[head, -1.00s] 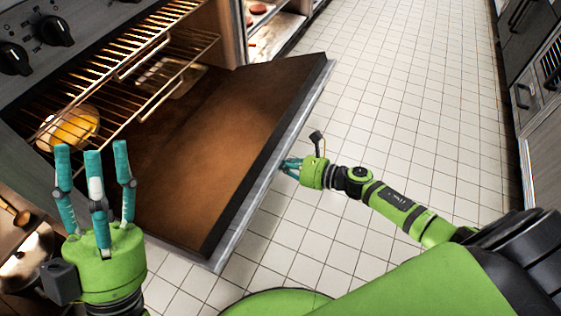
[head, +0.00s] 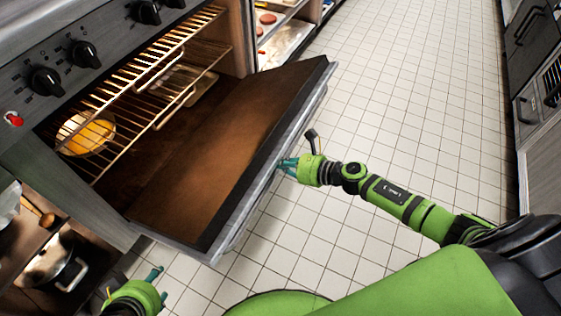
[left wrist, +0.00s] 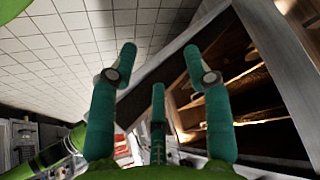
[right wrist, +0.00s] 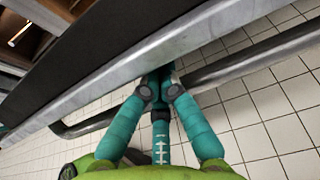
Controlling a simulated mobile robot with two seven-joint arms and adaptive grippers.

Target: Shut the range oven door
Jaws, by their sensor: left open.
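The range oven door (head: 215,165) hangs partly open, tilted outward, with its dark brown inner face up. Its metal handle bar (right wrist: 250,60) runs along the outer side, in the right wrist view. My right gripper (head: 287,166) is at the door's outer edge, near mid-length. Its fingers (right wrist: 158,82) come together at the handle and appear shut on it; the tips are partly hidden. My left gripper (head: 158,285) is open and empty, low at the left, apart from the door. The left wrist view shows its fingers (left wrist: 160,62) spread, with the oven beyond.
The oven cavity holds wire racks (head: 150,85) and a round dish with yellow food (head: 86,133). Black knobs (head: 47,82) line the front panel. A pot (head: 62,268) sits on a lower shelf at left. The tiled floor (head: 410,110) right of the door is clear.

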